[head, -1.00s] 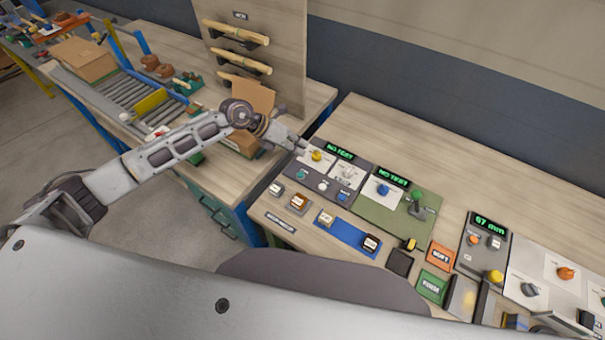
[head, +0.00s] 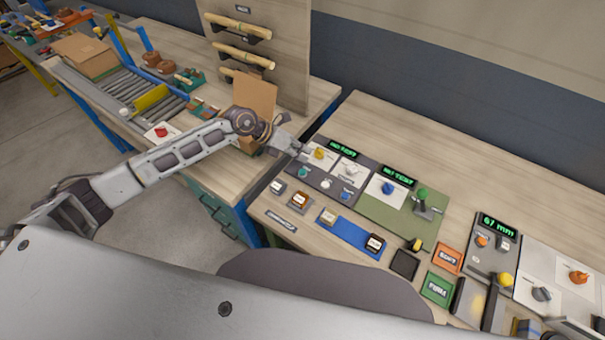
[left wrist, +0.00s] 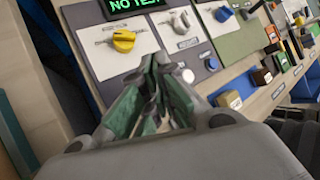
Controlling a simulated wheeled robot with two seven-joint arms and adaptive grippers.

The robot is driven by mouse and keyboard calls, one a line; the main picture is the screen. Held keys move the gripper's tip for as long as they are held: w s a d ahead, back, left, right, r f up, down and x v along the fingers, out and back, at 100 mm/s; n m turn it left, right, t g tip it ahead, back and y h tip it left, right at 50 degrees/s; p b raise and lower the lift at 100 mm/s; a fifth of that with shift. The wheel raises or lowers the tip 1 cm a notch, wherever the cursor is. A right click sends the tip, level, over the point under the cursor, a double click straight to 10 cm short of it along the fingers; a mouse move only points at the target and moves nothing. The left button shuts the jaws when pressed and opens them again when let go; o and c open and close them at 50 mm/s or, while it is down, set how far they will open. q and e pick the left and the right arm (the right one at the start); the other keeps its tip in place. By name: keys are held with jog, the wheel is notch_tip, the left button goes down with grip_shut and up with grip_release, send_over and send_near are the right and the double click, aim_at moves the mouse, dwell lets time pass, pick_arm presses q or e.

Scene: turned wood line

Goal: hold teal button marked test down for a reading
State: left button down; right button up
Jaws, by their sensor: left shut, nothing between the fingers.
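The teal button (head: 303,172) sits at the left of a dark grey panel (head: 322,180), in a row with a white and a blue control. The panel's green display (head: 344,146) appears to read NO TEST; it also shows in the left wrist view (left wrist: 130,8). My left gripper (head: 305,154) is shut and empty over the panel's left part, just behind the teal button and near the yellow knob (head: 320,153). In the left wrist view its closed fingers (left wrist: 158,70) hide the teal button. I cannot see contact with the button. My right gripper is not in view.
A white control (left wrist: 187,76) and a blue control (left wrist: 212,64) lie close right of the fingers. A green panel (head: 392,197) with a blue knob and green-topped lever adjoins. Several block-like buttons line the front. An open cardboard box (head: 254,97) stands behind my left forearm.

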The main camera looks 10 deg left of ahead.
aim_at(302, 169)
pick_arm(q)
jog(key=shift+f+b, duration=0.8)
jog(key=shift+f, duration=0.65)
jog(key=shift+f+b, duration=0.3)
jog(key=shift+f, duration=0.2)
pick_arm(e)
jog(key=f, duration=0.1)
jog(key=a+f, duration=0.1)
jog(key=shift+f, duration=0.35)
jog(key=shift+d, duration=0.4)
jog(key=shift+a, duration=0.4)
pick_arm(q)
jog(key=shift+f+b, duration=0.3)
jog(key=shift+f, duration=0.15)
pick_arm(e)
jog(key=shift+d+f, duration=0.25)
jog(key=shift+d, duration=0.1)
